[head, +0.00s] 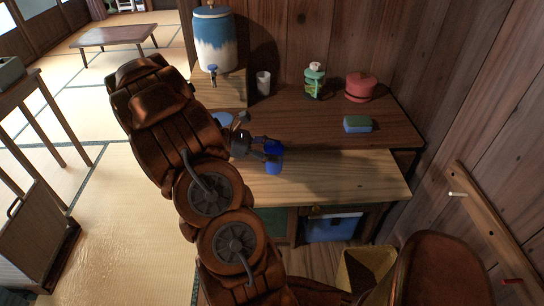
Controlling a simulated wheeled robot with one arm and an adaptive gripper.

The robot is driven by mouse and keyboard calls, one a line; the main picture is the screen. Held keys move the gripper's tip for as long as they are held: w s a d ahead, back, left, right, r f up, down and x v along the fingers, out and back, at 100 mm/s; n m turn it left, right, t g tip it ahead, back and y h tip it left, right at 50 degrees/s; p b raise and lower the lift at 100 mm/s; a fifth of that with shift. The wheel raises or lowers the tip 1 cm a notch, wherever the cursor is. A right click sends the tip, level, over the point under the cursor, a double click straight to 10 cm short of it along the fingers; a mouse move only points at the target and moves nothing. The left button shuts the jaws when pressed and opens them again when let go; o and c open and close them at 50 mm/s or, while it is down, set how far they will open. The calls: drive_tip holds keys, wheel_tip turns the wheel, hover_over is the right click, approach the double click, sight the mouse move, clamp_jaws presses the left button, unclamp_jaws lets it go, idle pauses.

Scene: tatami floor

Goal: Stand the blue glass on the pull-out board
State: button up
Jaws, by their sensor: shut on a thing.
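The blue glass (274,162) is a see-through deep blue tumbler, upright in the head view. My gripper (268,149) is shut on it from the left, with dark fingers at its upper part. The pull-out board (350,181) is the pale wooden board in front of the darker table top. The glass shows over the board's back left part. I cannot tell whether its base touches the board or hangs just above it. My arm hides the board's left end.
On the dark table top (389,134) stand a blue-and-white dispenser (214,42) on a wooden box, a white cup (263,83), a green bottle (314,82), a red pot (360,87) and a sponge (357,124). A blue bin (332,229) sits below. The board's right part is clear.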

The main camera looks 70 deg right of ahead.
drive_tip(key=shift+f, duration=1.2)
drive_tip(key=shift+f, duration=0.1)
drive_tip(key=o, duration=1.2)
drive_tip(key=shift+o, duration=0.2)
drive_tip(key=v, duration=1.2)
drive_tip(key=shift+b, duration=0.45)
